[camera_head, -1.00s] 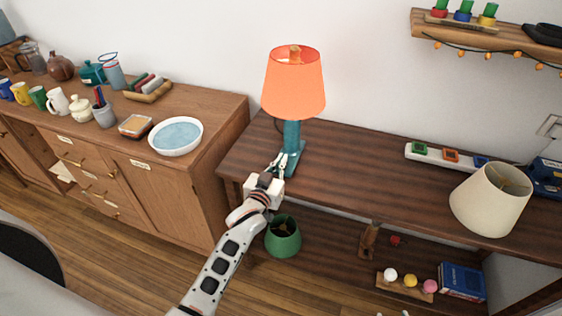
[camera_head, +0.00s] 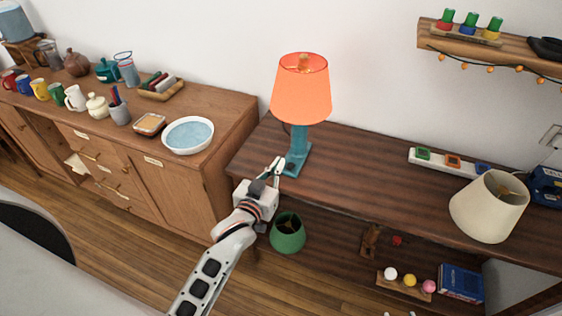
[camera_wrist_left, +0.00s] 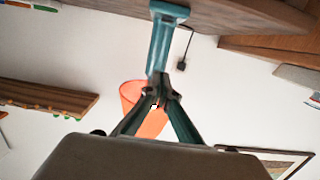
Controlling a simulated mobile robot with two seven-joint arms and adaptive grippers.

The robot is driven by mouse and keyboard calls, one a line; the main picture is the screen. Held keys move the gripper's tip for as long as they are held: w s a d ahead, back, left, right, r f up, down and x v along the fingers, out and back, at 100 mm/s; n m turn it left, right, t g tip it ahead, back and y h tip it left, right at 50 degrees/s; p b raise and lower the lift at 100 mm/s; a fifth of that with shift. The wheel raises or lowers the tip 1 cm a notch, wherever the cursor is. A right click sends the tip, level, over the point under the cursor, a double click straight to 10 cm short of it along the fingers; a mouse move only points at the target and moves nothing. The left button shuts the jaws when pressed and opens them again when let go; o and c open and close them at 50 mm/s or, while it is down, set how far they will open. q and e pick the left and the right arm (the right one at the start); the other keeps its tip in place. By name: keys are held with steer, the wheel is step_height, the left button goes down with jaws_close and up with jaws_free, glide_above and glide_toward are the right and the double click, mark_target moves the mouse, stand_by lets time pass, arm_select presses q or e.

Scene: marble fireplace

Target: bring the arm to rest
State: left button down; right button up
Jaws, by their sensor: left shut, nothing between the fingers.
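My left gripper (camera_head: 277,165) is shut and empty, at the front edge of the dark wooden table (camera_head: 375,170). Its fingertips are close to the base of the teal table lamp (camera_head: 299,150) with the orange shade (camera_head: 301,90); I cannot tell whether they touch it. The lamp stands upright. In the left wrist view the closed fingers (camera_wrist_left: 160,95) meet in front of the upside-down lamp stem (camera_wrist_left: 159,45) and orange shade (camera_wrist_left: 148,124). My right gripper cannot be made out.
A green shade (camera_head: 287,236) is below the table front, near my left wrist. A cream shade (camera_head: 489,206) sits at the table's right. A cabinet (camera_head: 170,185) with a bowl (camera_head: 188,135) and mugs stands left. The table's middle is clear.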

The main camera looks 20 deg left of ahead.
stand_by(0.5)
arm_select(q)
steer(key=s+f+m+g+h, duration=0.1)
steer(key=s+f+m+g, duration=0.2)
steer(key=s+f, duration=1.7)
steer(key=s+g, duration=0.3)
steer(key=shift+s+a+m+h, duration=0.15)
steer(key=shift+s+m+h, duration=0.15)
steer(key=shift+s+m, duration=0.1)
